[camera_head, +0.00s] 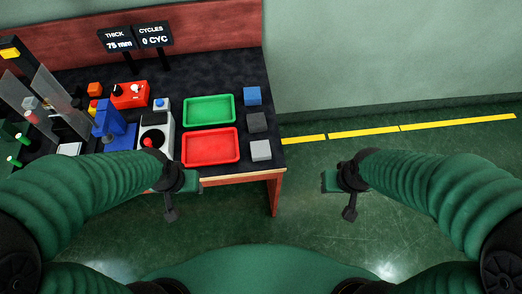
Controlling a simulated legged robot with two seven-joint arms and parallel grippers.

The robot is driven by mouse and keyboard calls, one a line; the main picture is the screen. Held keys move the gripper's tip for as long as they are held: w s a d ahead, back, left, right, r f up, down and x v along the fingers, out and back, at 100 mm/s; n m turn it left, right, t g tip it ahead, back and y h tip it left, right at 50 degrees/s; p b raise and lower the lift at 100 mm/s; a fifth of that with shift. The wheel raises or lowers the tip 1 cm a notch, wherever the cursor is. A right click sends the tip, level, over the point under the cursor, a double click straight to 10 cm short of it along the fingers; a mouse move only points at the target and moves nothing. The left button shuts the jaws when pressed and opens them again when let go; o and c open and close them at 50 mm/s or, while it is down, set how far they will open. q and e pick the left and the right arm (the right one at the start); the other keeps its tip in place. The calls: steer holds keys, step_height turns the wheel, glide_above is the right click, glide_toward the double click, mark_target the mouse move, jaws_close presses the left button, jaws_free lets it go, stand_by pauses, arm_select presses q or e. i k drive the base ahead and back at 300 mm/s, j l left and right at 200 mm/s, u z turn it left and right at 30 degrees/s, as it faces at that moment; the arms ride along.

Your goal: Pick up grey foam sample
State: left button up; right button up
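A light grey block (260,150) lies at the front right corner of the dark table. Behind it, in a row, are a dark grey block (257,122) and a blue block (252,96). My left gripper (171,213) hangs in front of the table edge, left of the light grey block and apart from it. My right gripper (349,212) hangs over the floor, right of the table and apart from the blocks. Both grippers are small and dark, and their finger gap cannot be made out. Nothing shows held in either.
A red tray (211,162) and a green tray (209,124) lie empty left of the blocks. A white device with a red knob (149,142), a blue press (110,128), a red box (130,101) and clear panels crowd the left. Floor right of the table is clear.

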mark_target(260, 150)
steer(key=i+j+z, duration=0.15)
steer(key=j, duration=0.2)
steer(key=i+j+z, duration=0.15)
steer(key=i+j, duration=0.15)
steer(key=i+j+z, duration=0.1)
steer(key=j, duration=0.35)
steer(key=i, duration=0.05)
